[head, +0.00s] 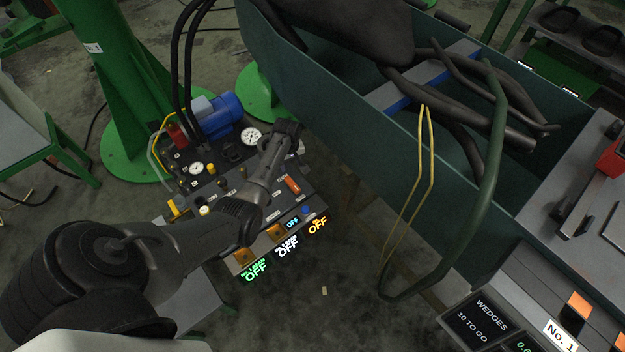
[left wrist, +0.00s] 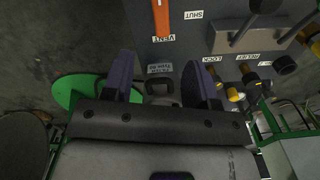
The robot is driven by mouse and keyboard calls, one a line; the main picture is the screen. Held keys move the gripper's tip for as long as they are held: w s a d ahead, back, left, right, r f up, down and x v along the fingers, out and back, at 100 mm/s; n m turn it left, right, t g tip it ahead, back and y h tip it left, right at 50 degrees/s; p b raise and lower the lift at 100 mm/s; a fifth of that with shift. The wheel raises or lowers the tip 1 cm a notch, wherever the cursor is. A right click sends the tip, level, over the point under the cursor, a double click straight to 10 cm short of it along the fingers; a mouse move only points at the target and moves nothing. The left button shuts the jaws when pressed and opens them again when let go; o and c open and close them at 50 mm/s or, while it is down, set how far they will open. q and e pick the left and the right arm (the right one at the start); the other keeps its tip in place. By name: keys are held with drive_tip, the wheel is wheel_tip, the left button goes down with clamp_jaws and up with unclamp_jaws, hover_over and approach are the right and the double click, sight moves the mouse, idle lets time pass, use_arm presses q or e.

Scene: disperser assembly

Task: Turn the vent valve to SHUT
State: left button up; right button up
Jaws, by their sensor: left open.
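The vent valve's orange lever (head: 292,185) is on the right part of the grey control panel (head: 318,198). In the left wrist view the lever (left wrist: 162,16) lies at the top edge, its near end beside the VENT label (left wrist: 158,38). The SHUT label (left wrist: 193,14) is to its right, off the lever's line. My left gripper (head: 288,130) is over the panel's far right side, past the lever. In the left wrist view its fingers (left wrist: 160,82) are apart and empty, short of the lever. My right gripper is out of view.
A pressure gauge (head: 251,136) and a blue motor (head: 222,116) stand at the panel's back. A dark green trough (head: 345,110) with black hoses rises close on the right. Lit OFF displays (head: 287,246) line the front. A metal bracket (left wrist: 245,35) stands right of the labels.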

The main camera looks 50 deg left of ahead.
sight(292, 183)
use_arm(q)
wheel_tip(292, 183, down, 14)
drive_tip(key=n+b, duration=0.3)
drive_tip(key=b, duration=0.6)
drive_tip(key=shift+s+a+r, duration=0.1)
drive_tip(key=shift+s+r, duration=0.05)
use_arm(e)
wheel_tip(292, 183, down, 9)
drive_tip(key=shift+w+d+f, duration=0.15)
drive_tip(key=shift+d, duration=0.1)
use_arm(q)
drive_tip(key=shift+c, duration=1.3)
drive_tip(key=c, duration=0.6)
drive_tip(key=shift+c, duration=0.3)
